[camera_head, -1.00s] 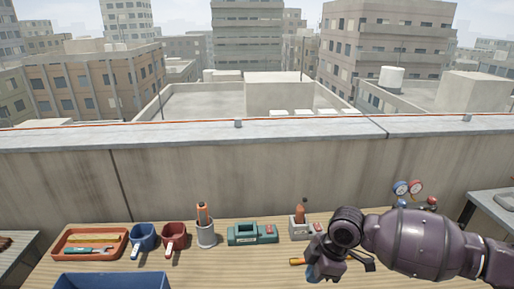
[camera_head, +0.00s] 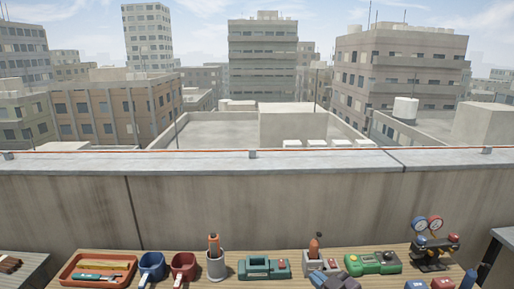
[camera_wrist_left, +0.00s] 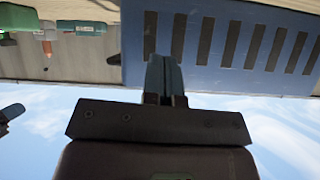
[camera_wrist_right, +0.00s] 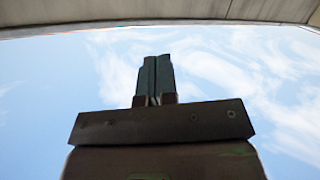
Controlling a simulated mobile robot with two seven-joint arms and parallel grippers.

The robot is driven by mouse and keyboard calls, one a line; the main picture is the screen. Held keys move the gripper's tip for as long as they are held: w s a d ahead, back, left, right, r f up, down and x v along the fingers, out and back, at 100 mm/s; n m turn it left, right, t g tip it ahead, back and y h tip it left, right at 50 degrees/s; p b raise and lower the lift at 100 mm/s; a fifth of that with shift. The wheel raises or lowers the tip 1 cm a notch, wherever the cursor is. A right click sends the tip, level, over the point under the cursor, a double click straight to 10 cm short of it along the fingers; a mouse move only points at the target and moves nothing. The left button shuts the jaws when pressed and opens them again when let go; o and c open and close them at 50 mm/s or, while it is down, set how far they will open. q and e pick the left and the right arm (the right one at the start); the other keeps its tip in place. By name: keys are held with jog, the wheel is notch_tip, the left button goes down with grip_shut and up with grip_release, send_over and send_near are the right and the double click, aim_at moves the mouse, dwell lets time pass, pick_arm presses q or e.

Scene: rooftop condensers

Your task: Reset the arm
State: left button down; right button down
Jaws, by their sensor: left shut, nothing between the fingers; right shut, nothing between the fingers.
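My right gripper (camera_wrist_right: 154,62) shows in the right wrist view, its two dark fingers closed together with nothing between them, against open sky. My left gripper (camera_wrist_left: 164,62) shows in the left wrist view, its fingers also closed together and empty. Behind it in that picture is a blue slotted surface. In the head view no arm link crosses the bench. A small dark grey-blue shape sits at the bottom edge there, right of centre; I cannot tell what it is.
The wooden bench holds an orange tray (camera_head: 64,276), a blue bin (camera_head: 152,265), a red bin (camera_head: 184,265), a grey cup (camera_head: 216,265), a teal tool (camera_head: 264,268), a green device (camera_head: 373,263) and a gauge set (camera_head: 433,246). A concrete parapet (camera_head: 250,205) stands behind.

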jog(key=s+d+f+m+h, duration=0.2)
jog(key=s+d+f, duration=0.2)
jog(key=s+f, duration=0.2)
jog(key=s+d+f+m+g+h, duration=0.1)
jog(key=s+d+f+m+h, duration=0.2)
jog(key=s, duration=0.6)
jog(key=s+d+f+m+g+h, duration=0.1)
jog(key=s+d+f+m+h, duration=0.1)
jog(key=s+d+f, duration=0.4)
notch_tip(320, 180, down, 4)
jog(key=shift+s+d+f+m+h, duration=0.15)
jog(key=shift+s+m+h, duration=0.2)
jog(key=shift+s, duration=0.45)
